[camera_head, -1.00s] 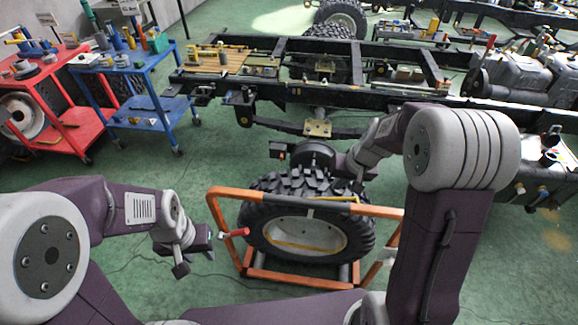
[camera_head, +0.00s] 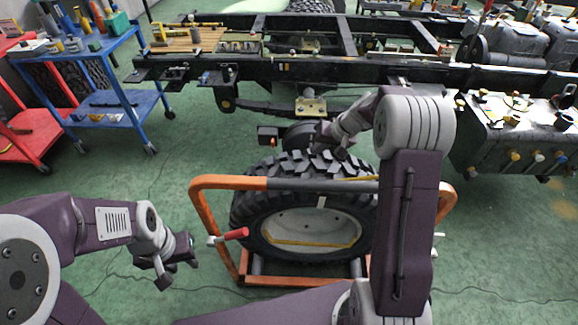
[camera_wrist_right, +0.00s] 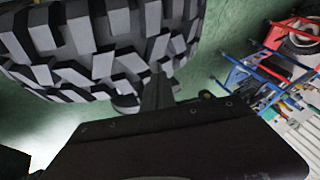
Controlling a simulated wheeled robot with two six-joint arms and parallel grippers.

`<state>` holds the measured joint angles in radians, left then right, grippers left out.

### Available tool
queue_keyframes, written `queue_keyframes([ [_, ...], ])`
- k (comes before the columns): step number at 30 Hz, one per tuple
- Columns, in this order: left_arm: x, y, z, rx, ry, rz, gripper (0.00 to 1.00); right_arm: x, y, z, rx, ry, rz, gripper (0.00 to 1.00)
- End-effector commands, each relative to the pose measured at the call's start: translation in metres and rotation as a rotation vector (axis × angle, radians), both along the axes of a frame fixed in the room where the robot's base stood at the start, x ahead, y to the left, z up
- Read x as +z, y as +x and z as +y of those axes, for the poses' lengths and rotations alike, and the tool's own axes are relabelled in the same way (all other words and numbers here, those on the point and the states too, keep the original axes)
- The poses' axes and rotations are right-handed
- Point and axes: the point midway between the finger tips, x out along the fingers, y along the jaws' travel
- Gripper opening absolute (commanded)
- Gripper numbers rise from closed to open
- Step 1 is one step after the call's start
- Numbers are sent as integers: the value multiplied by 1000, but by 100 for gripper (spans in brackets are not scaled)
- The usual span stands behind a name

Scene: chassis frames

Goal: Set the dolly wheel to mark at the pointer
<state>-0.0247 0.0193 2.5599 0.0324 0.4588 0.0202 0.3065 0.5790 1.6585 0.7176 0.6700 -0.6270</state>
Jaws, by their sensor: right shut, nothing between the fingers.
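The dolly wheel (camera_head: 258,192) is a black knobbly tyre with a pale hub (camera_head: 310,225), standing in an orange tubular dolly (camera_head: 215,183). A small pale strip (camera_head: 321,202) shows at the hub's upper edge, and a yellow bar lies near the tyre top (camera_head: 355,179). I cannot tell which is mark or pointer. My left gripper (camera_head: 178,265) is open and empty, left of the dolly and apart from it. My right gripper (camera_head: 338,142) is at the tyre's far upper side. In the right wrist view it is shut (camera_wrist_right: 158,88) beside the tread (camera_wrist_right: 100,45); contact is unclear.
A red-handled lever (camera_head: 232,235) sticks out at the dolly's left. Behind the wheel stands the dark chassis frame (camera_head: 390,72) with an axle hub (camera_head: 300,135). A blue cart (camera_head: 105,105) and red cart (camera_head: 35,130) stand at left. Green floor is free between carts and dolly.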

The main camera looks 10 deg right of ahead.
Motion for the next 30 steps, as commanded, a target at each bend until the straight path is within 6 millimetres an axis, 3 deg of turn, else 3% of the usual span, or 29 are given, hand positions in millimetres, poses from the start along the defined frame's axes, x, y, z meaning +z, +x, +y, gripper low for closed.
queue_keyframes([
  [5, -1, 0, 0, 0, 0, 0, 36, -9, 5, 3, 1, 0, 2, 0],
  [18, -19, 0, 0, 0, 0, 0, 36, -89, 44, 31, 1, -1, 2, 0],
  [24, -19, 0, 0, 0, 0, 0, 36, -94, 51, 58, 2, -1, 1, 0],
  [30, -19, 0, 0, 0, 0, 0, 36, -96, 54, 66, 0, -1, 0, 0],
])
